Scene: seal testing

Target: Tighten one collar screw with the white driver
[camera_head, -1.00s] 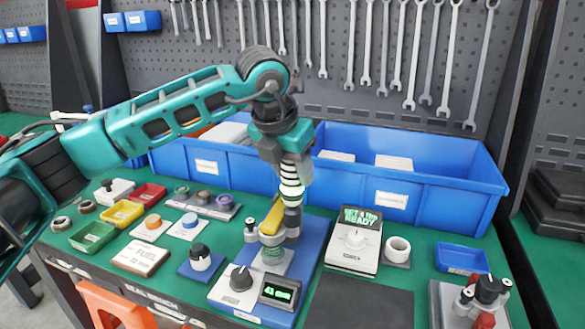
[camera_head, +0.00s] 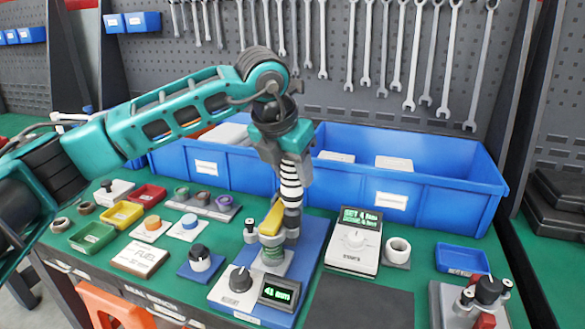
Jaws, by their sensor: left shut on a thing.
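My left gripper (camera_head: 287,160) points down and is shut on the white driver (camera_head: 291,186), which has dark bands. The driver stands about upright over the test fixture (camera_head: 312,247), which has a blue base. Its lower end reaches down beside the yellow part (camera_head: 270,220) of the fixture. The collar (camera_head: 272,252) shows as a greenish ringed piece below. Where the driver's tip meets a screw is hidden, so I cannot tell whether it touches. My right gripper is not in view.
A blue bin (camera_head: 440,188) is behind. Small trays and parts crowd the left. A dark mat (camera_head: 360,302) lies bare in front.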

